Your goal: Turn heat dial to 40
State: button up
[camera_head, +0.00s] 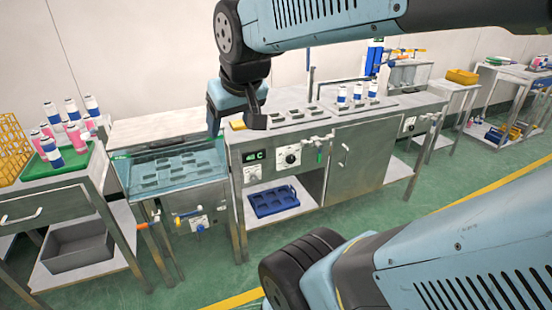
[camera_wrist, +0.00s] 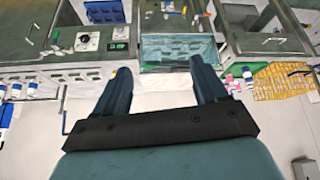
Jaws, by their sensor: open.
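A round black dial (camera_head: 290,156) sits on a white plate on the front of the middle steel bench. A smaller dial (camera_head: 252,174) is left of it, under a dark green-lit display (camera_head: 252,155). The black dial (camera_wrist: 87,41) and the display (camera_wrist: 117,46) also show at left in the wrist view. Another dial (camera_head: 196,221) is on the front of the water bath. No heat marking or dial setting is readable. My gripper (camera_head: 234,122) is open and empty, in front of and above the benches. Its fingers (camera_wrist: 160,68) touch no dial in the wrist view.
The glass-sided water bath (camera_head: 175,168) stands left of the bench, with orange and blue valve handles below. A blue tray (camera_head: 272,201) lies on the bench's lower shelf. Bottles stand on a green tray (camera_head: 50,162) at left. The green floor in front is clear.

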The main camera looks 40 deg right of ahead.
jog(key=w+d+f, duration=0.1)
jog(key=w+d, duration=0.2)
jog(key=w, duration=0.2)
jog(key=w+d+f+t+h, duration=0.1)
jog(key=w+d, duration=0.3)
jog(key=w, duration=0.2)
jog(key=shift+w+m+h, duration=0.3)
jog(key=w+d+f+t+h, duration=0.1)
jog(key=w+d+f, duration=0.3)
jog(key=w+d, duration=0.2)
jog(key=w+d+f+t, duration=0.1)
jog(key=w+d+f, duration=0.2)
jog(key=w+d, duration=0.35)
jog(key=w+d+f+t, duration=0.3)
jog(key=w+d+f, duration=0.2)
jog(key=d+f, duration=0.8)
jog(key=m+t, duration=0.3)
jog(key=t, duration=0.2)
send_near(292, 160)
jog(key=shift+h, duration=0.4)
jog(key=x, duration=0.8)
jog(key=shift+w+a+f, duration=0.15)
jog(key=shift+w+a, duration=0.1)
jog(key=shift+w, duration=0.1)
